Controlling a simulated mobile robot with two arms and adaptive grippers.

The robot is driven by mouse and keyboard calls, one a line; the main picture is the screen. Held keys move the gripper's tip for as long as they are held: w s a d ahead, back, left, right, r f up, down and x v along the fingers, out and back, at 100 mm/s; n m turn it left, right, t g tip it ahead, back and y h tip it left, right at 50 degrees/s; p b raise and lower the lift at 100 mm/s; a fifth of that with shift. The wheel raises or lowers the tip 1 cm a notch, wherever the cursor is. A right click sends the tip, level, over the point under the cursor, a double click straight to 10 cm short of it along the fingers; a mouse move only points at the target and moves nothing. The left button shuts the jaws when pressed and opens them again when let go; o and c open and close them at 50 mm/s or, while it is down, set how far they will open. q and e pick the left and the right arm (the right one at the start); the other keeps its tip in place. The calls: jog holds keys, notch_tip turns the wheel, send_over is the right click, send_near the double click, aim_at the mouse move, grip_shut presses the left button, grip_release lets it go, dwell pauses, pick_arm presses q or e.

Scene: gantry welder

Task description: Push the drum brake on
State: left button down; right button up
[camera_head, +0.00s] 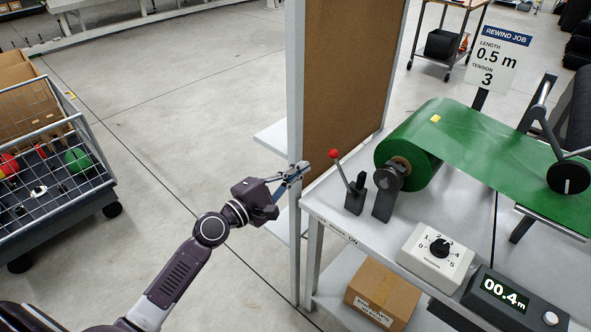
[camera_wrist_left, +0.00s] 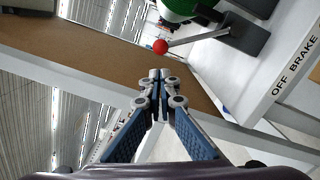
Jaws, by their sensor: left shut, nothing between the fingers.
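The drum brake is a lever with a red ball knob (camera_head: 334,154) on a dark bracket (camera_head: 355,194) at the table's left end. Its lever leans up and to the left, beside the green roll (camera_head: 418,150). My left gripper (camera_head: 303,168) is shut and empty, just left of the red knob and apart from it. In the left wrist view the shut fingertips (camera_wrist_left: 158,76) point up toward the brown panel, with the red knob (camera_wrist_left: 160,46) beyond them. A brake label (camera_wrist_left: 296,66) reads "OFF BRAKE" there; the rest is cut off. My right gripper is not in view.
A brown board in a grey frame (camera_head: 296,90) stands close behind my left gripper. A tension dial box (camera_head: 436,258) and a counter reading 00.4 m (camera_head: 505,298) sit on the table's front. A sign (camera_head: 499,60) gives length 0.5 m, tension 3. A wire cart (camera_head: 50,170) stands left; floor between is clear.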

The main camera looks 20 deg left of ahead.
aim_at(331, 151)
pick_arm(q)
jog(key=x, duration=0.6)
jog(key=shift+w+p, duration=0.2)
jog(key=shift+p, duration=0.1)
jog(key=shift+d+r, duration=0.1)
jog(key=shift+r, duration=0.05)
jog(key=shift+s+d+r+m+p, duration=0.2)
jog(key=shift+d+r+m+p, duration=0.25)
jog(key=shift+d+m+p, duration=0.15)
jog(key=shift+s+d+r+m+p, duration=0.2)
jog(key=shift+d+r+m+p, duration=0.15)
jog(key=shift+r+m+p, duration=0.25)
jog(key=s+d+r+m+p, duration=0.2)
jog(key=d+m+p, duration=0.2)
jog(key=d+p, duration=0.1)
jog(key=shift+s+d+m+p, duration=0.2)
jog(key=shift+d+m+p, duration=0.2)
jog(key=shift+d, duration=0.4)
jog(key=shift+d+f, duration=0.1)
jog(key=shift+s, duration=0.1)
